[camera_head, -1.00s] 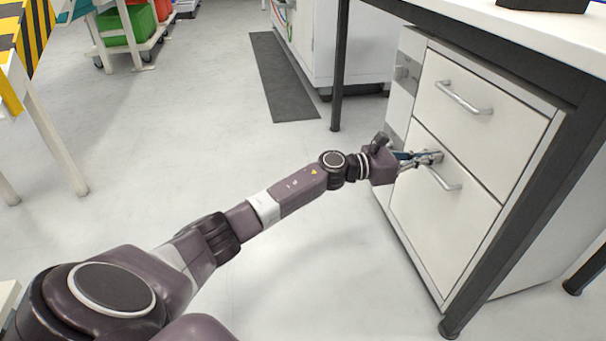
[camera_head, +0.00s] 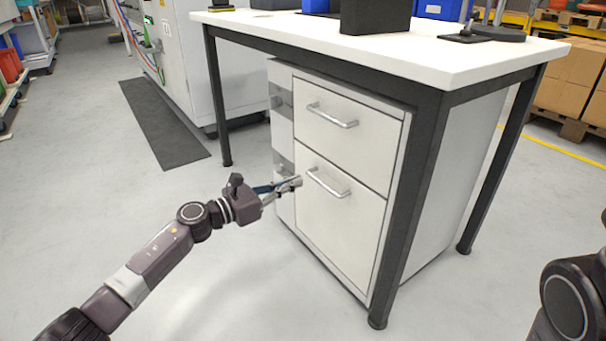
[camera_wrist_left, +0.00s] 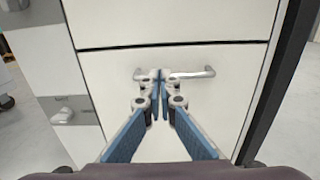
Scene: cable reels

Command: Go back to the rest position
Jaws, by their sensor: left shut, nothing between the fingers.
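My left gripper (camera_head: 289,185) is in front of a white drawer cabinet, close to the left end of the lower drawer's handle (camera_head: 328,184). Its fingers are shut with nothing between them. In the left wrist view the closed fingertips (camera_wrist_left: 160,76) overlap the middle of the lower handle (camera_wrist_left: 200,73); I cannot tell whether they touch it. The cabinet (camera_head: 345,225) stands under a table, and its upper drawer (camera_head: 345,140) and lower drawer are both closed. At the right edge of the head view a dark part of my right arm shows, but the right gripper does not.
The white table (camera_head: 420,55) has black legs, one (camera_head: 412,215) in front of the cabinet's right side. Dark bins (camera_head: 375,15) stand on top. A dark mat (camera_head: 165,125) lies at the left. The floor in front is clear. Cardboard boxes (camera_head: 575,75) stand at the far right.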

